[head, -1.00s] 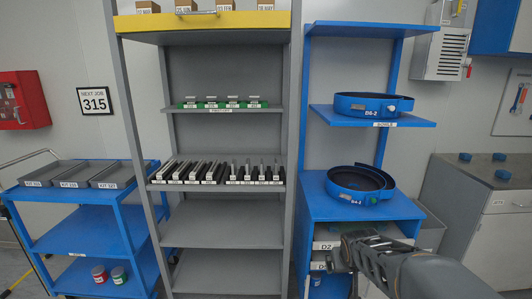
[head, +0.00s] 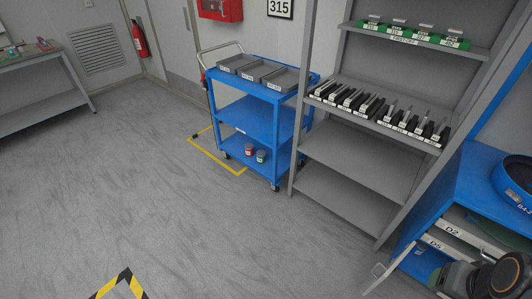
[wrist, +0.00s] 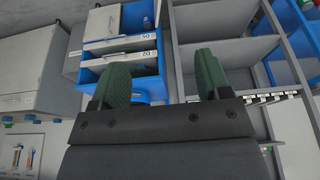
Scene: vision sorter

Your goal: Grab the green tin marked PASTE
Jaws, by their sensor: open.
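A small green tin (head: 261,156) stands upright on the bottom shelf of the blue cart in the head view. A red tin (head: 249,149) stands close to its left. The writing on both tins is too small to read. My gripper (wrist: 162,78) is open and empty in the wrist view, its two green fingers well apart.
The blue cart (head: 247,119) carries grey kit trays (head: 262,74) on top. A grey shelf rack (head: 350,165) stands right of it, with the blue cabinet (head: 484,172) farther right. Yellow tape marks the floor (head: 218,168) by the cart. The floor in front is clear.

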